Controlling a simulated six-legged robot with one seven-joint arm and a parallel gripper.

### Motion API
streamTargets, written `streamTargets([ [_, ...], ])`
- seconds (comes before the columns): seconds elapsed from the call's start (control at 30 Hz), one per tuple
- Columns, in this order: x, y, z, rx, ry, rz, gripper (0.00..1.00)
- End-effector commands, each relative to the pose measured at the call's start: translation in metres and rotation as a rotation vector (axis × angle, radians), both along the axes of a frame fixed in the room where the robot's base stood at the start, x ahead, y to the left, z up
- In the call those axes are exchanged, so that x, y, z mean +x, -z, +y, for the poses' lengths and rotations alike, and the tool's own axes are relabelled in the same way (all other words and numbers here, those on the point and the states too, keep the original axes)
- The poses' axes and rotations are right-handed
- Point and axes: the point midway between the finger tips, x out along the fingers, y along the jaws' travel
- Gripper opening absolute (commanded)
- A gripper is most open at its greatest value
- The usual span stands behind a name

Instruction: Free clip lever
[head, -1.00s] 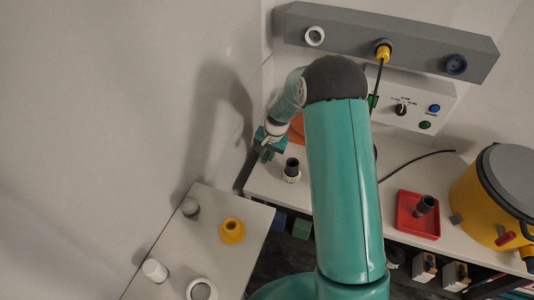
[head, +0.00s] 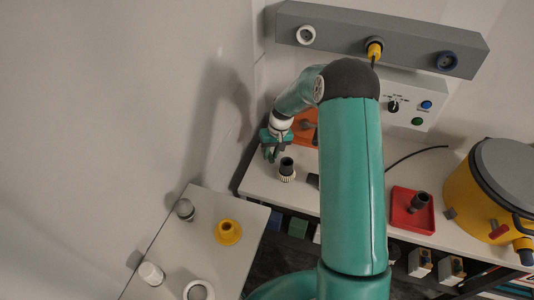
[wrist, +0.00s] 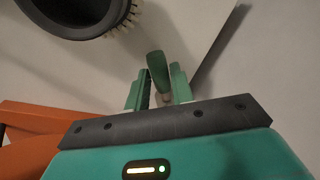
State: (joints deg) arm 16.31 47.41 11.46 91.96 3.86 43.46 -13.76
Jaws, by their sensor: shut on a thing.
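My gripper (head: 270,151) is at the back left end of the white bench, just behind and left of a black cylinder with a pale toothed ring (head: 287,170). In the wrist view, my gripper (wrist: 158,97) is shut on a dark green rounded lever (wrist: 157,70), which sticks out between its two green fingers. The lever's lower end is hidden by the gripper, and I cannot tell what it joins. The black cylinder with the toothed ring also shows at the top left of the wrist view (wrist: 80,18), apart from the fingers.
An orange part (head: 303,135) lies right of my gripper and shows at the wrist view's left (wrist: 30,125). A red tray (head: 411,212) and a yellow pot (head: 485,205) stand farther right. A grey rail (head: 410,45) and control box (head: 420,102) are behind. A side table (head: 200,245) is at left.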

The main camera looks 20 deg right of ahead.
Motion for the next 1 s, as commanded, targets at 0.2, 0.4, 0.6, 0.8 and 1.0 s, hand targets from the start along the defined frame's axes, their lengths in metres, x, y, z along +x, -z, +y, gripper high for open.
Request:
streamTargets([
  [0.2, 0.003, -0.001, -0.012, -0.001, -0.186, -0.003, 0.00],
  [0.4, 0.006, -0.001, -0.019, -0.001, -0.317, -0.002, 0.00],
  [0.6, 0.008, -0.001, -0.022, -0.002, -0.396, -0.003, 0.00],
  [0.8, 0.009, -0.002, -0.024, -0.002, -0.427, -0.003, 0.00],
  [1.0, 0.010, -0.002, -0.024, -0.003, -0.432, -0.004, 0.00],
])
